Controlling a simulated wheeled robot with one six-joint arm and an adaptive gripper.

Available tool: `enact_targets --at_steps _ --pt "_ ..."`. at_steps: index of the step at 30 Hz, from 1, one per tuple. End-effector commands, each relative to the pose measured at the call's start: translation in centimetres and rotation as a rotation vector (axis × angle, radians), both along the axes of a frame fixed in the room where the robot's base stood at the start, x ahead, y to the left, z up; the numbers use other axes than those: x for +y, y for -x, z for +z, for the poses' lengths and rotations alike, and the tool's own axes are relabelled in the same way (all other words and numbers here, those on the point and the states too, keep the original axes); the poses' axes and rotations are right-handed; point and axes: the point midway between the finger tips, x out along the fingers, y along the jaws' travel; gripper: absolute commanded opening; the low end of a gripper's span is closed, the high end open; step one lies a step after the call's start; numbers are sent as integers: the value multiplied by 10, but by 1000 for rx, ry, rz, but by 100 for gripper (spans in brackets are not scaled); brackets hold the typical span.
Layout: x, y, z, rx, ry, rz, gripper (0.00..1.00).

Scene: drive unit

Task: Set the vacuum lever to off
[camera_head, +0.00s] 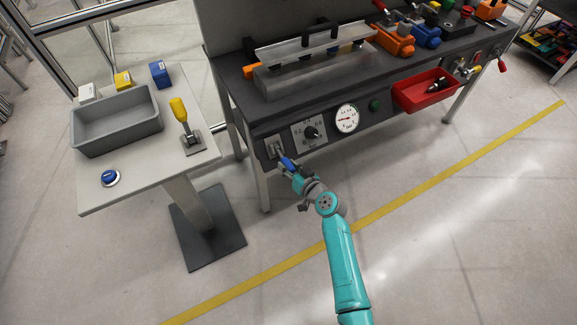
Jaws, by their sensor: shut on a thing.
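A lever with a blue handle (287,163) sits on a metal plate at the left end of the dark bench's front panel. It appears to be the vacuum lever, though no label on it is readable. The handle points down and outward to the right from its plate. My gripper (291,169) is at the handle's lower end and shut on it. My wrist hides part of the fingers and the handle's tip. My teal arm reaches up from the bottom of the view.
Right of the lever are a black dial (311,132), a round gauge (347,119) and a green button (375,105). A red bin (425,90) hangs farther right. The side table (93,197) at left carries a yellow-handled lever (179,110). Floor in front is clear.

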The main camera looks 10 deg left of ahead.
Motion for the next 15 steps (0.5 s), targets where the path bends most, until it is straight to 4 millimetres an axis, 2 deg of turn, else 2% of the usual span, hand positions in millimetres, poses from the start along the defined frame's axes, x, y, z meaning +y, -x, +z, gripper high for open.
enact_targets --at_steps 11,12,15 --pt "0 0 -2 -1 0 -1 0" --pt "0 0 -2 0 0 -1 36" --pt "0 0 -2 0 0 -1 59"
